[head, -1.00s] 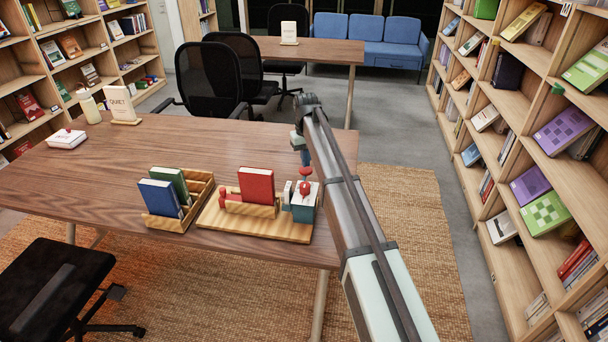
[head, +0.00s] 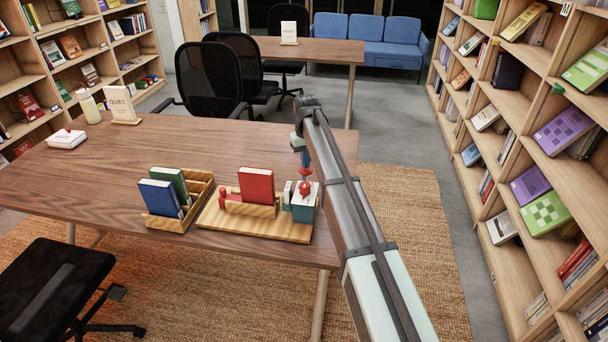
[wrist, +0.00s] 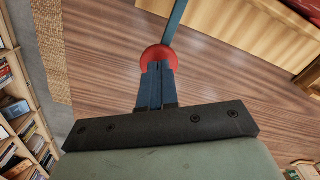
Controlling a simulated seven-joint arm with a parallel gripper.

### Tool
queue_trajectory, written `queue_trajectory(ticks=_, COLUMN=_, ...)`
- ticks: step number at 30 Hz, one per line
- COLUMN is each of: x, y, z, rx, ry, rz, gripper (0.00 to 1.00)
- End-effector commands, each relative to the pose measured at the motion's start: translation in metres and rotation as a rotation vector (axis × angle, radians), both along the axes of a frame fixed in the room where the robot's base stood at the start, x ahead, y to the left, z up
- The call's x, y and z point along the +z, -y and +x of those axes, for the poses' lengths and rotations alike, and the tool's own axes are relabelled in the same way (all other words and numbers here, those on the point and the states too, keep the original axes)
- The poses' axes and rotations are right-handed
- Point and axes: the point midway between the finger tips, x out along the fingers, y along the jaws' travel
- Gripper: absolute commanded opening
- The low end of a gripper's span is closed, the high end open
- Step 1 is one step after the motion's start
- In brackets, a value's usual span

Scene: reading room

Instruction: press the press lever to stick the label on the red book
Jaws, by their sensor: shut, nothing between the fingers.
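The red book (head: 256,186) stands upright in a wooden holder on a light wooden board (head: 268,229) near the table's front edge. At the board's right end is the teal press (head: 304,211) with red parts on top. My gripper (head: 304,162) points down above the press, its fingers shut and empty. In the wrist view, the fingertips (wrist: 157,70) overlap the round red knob (wrist: 156,51) of the press lever, whose teal bar (wrist: 175,20) runs away from it. Whether the tips touch the knob I cannot tell. The label cannot be made out.
A wooden rack (head: 173,221) with blue and green books stands left of the board. A white box (head: 67,139), a bottle (head: 89,106) and a QUIET sign (head: 122,104) are at the table's far left. The middle of the table (head: 150,148) is clear.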

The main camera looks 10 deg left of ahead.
Motion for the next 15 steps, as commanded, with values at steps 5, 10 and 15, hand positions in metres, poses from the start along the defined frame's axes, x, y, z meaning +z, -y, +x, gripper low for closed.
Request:
queue_trajectory(ticks=5, x=-0.0038, y=0.0001, z=-0.0001, rx=0.0, ry=0.0, rz=0.0, gripper=0.0)
queue_trajectory(ticks=10, x=-0.007, y=0.0001, z=-0.0001, rx=0.0, ry=0.0, rz=0.0, gripper=0.0)
queue_trajectory(ticks=15, x=-0.0103, y=0.0001, z=-0.0001, rx=0.0, ry=0.0, rz=0.0, gripper=0.0)
